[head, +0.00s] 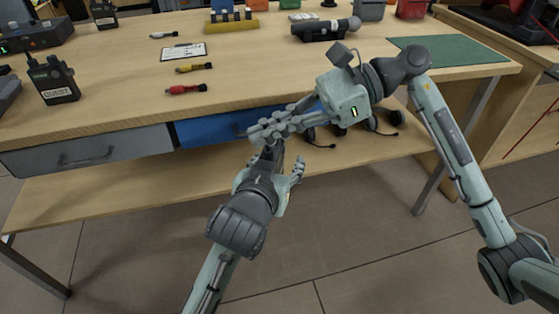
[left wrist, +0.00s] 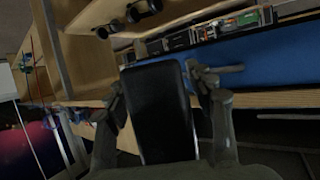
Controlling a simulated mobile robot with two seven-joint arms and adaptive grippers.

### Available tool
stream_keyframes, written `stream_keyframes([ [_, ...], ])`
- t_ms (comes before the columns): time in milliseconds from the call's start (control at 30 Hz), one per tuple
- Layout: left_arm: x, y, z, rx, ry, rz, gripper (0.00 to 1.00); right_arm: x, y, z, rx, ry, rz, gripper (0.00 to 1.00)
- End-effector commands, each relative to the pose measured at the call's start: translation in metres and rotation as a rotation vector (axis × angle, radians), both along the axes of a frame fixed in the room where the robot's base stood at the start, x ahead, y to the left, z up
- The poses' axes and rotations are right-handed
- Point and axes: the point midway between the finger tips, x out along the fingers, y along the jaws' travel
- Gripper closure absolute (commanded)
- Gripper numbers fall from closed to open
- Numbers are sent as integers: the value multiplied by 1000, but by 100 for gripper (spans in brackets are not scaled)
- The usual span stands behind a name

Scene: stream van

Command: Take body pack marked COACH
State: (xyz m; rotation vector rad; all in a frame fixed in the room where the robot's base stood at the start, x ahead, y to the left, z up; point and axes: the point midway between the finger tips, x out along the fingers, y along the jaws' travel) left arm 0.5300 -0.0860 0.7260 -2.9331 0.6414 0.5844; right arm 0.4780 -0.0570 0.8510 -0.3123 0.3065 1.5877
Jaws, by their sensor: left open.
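No label reading COACH can be read. A black body pack (head: 58,82) marked GUEST stands upright at the table's left front. Another black pack (head: 103,14) stands at the back left, its label too small to read. My left gripper (head: 280,163) is open in front of the table, close below the blue drawer. In the left wrist view its fingers (left wrist: 162,95) flank a dark flat slab (left wrist: 158,110); I cannot tell what this is. My right gripper (head: 268,130) reaches left in front of the blue drawer; its fingers overlap my left gripper in the picture.
The blue drawer (head: 205,130) and grey drawer (head: 90,150) sit under the tabletop (head: 120,110). Headsets (head: 385,120) lie on the lower shelf. Cables (head: 186,89), a card (head: 184,52), a microphone (head: 330,28) and a green mat (head: 455,50) lie on top.

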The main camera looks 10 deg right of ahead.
Motion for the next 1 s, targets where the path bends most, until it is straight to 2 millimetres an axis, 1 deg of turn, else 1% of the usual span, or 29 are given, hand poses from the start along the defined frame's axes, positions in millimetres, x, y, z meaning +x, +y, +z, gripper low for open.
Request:
stream_keyframes([
  [267,2,-1,0,0,0,0,46,0,0,1,1,-1,0,100],
  [300,2,-1,0,0,0,0,48,0,0,1,1,-1,0,100],
  [700,1,-1,0,0,0,-1,98,0,0,1,2,-1,-1,100],
  [733,1,-1,0,0,0,-1,100,0,0,1,2,-1,-1,100],
  [900,1,-2,0,-1,0,-3,100,0,0,1,2,-2,0,100],
  [1000,1,-2,1,-2,-1,-3,100,0,1,1,3,-2,-1,86],
])
